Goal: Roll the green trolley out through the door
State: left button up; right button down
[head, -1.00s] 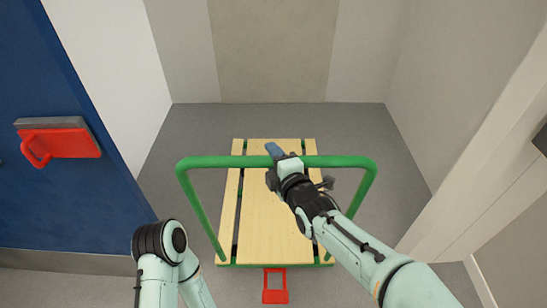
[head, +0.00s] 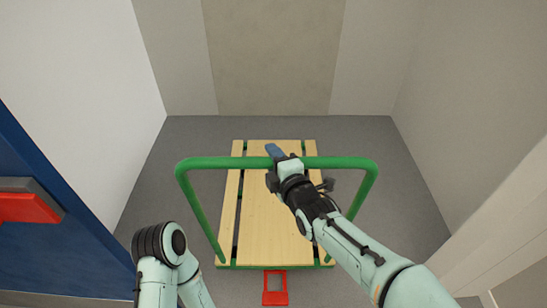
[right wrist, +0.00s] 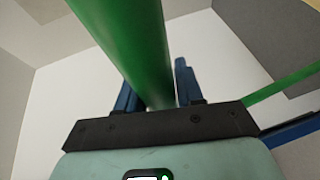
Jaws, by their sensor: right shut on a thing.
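The green trolley stands in front of me, with a green tubular handle (head: 225,162) and a deck of pale wooden planks (head: 262,225). The deck is bare. My right gripper (head: 277,154) is shut on the handle's top bar, a little right of its middle. In the right wrist view, the green bar (right wrist: 135,50) passes between the blue fingers of my right gripper (right wrist: 155,92). My left arm is folded at the lower left, and its gripper is out of the picture. The blue door (head: 50,255) stands at the left edge, partly cut off.
A red handle (head: 28,207) is on the blue door. A red frame-shaped part (head: 275,298) sticks out at the trolley's near end. Pale walls stand left and right, and a back wall (head: 275,60) closes the space ahead. Grey floor (head: 375,190) is clear around the trolley.

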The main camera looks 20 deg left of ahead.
jog(key=c, duration=0.8)
grip_release()
pick_arm(q)
jog(key=s+r+p, duration=0.1)
jog(key=r+p, duration=0.1)
jog(key=shift+s+d+r+g+p, duration=0.2)
jog(key=shift+s+r+g+p, duration=0.05)
jog(key=shift+s+g+p, duration=0.1)
pick_arm(e)
jog(key=v, duration=1.3)
jog(key=shift+s+d, duration=0.2)
